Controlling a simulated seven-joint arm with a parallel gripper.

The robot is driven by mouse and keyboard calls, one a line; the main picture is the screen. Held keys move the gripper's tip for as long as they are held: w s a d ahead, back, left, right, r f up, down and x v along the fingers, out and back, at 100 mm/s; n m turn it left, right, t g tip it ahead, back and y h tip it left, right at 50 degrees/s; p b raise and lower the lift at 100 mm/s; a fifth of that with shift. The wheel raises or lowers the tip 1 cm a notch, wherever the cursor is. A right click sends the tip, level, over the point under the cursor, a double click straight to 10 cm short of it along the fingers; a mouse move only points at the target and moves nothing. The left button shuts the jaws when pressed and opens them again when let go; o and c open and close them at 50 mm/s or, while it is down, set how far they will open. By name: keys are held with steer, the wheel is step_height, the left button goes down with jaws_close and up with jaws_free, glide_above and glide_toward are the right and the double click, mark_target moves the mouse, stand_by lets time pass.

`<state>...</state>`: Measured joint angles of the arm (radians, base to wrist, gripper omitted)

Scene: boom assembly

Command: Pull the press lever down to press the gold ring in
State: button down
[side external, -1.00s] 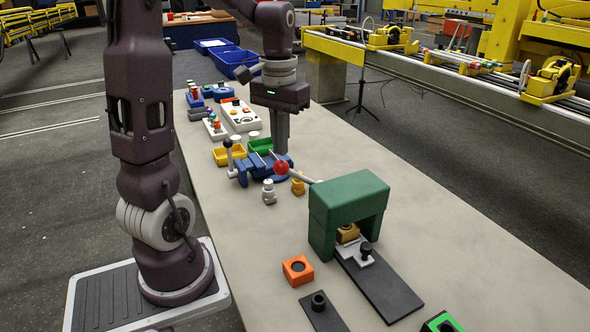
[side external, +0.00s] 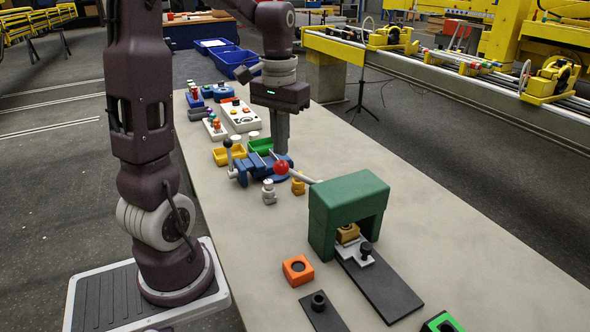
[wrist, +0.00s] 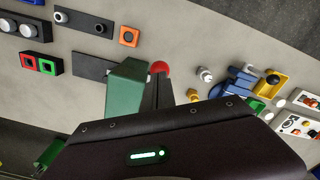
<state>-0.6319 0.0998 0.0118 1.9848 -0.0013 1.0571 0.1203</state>
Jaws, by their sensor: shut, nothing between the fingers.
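The green press (side external: 346,207) stands as an arch on the table, and it also shows in the wrist view (wrist: 126,90). Its lever has a pale rod (side external: 305,178) reaching left to a red ball knob (side external: 281,168). A gold part (side external: 347,233), seemingly the gold ring, sits on a pale carriage under the arch. My gripper (side external: 281,151) is shut and empty, pointing down at the red knob. In the wrist view the fingertips (wrist: 157,82) lie right by the red knob (wrist: 160,67). Whether they touch it I cannot tell.
A dark rail (side external: 385,290) runs out from the press. An orange block (side external: 298,270) lies left of it. A blue fixture (side external: 262,176), a yellow bin (side external: 229,155) and a green bin (side external: 260,146) stand close to my gripper. The table's right side is clear.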

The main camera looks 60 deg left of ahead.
mark_target(275, 164)
steer(key=shift+f, duration=1)
step_height(275, 164, down, 6)
steer(key=s, duration=0.3)
steer(key=r, duration=0.1)
steer(key=w+r, duration=0.1)
steer(key=r, duration=0.2)
steer(key=shift+w, duration=0.3)
steer(key=shift+w+r, duration=0.4)
steer(key=shift+r, duration=0.25)
steer(key=shift+w+r, duration=0.4)
steer(key=shift+r, duration=0.2)
step_height(275, 164, up, 5)
steer(key=shift+r, duration=0.1)
